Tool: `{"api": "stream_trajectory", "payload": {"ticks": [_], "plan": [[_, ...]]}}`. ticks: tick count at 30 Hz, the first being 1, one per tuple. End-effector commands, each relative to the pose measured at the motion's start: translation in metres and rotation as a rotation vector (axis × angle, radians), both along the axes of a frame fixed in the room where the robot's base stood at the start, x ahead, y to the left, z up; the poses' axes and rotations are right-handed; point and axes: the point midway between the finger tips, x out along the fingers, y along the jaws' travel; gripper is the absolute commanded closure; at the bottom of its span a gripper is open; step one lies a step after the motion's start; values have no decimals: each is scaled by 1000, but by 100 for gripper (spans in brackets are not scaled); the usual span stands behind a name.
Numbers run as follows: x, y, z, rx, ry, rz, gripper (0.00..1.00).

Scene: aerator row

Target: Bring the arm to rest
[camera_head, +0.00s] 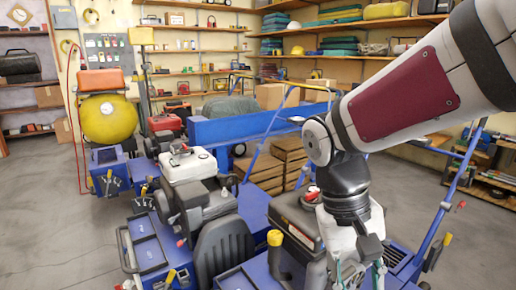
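My arm comes in from the upper right, bends at a grey joint near the middle and hangs down over the blue machine (257,205). My gripper (361,276) points down at the bottom edge, right of centre. Its greenish finger links show a little apart, but the fingertips are cut off by the picture edge, so I cannot tell its opening or whether it holds anything. A dark box-like engine part with a red cap (298,215) sits just left of the gripper. I cannot tell whether they touch.
A white-and-grey engine (190,170), a black seat (224,250) and a yellow-topped lever (275,240) stand left of my gripper. Wooden crates (290,150) stand behind. A yellow round tank (107,118) is at the left. Grey floor is clear at the left and right.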

Motion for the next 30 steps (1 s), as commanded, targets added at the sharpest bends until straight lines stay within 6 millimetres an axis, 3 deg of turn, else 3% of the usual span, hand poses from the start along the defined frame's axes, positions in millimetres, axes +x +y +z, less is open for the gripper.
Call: {"api": "stream_trajectory", "payload": {"ticks": [6,15,24,30], "plan": [[-60,-24,28,117,-58,-27,62],[-131,-35,36,205,-146,-35,62],[-171,-33,28,232,-213,-38,62],[-164,-33,59,233,-234,-27,62]]}}
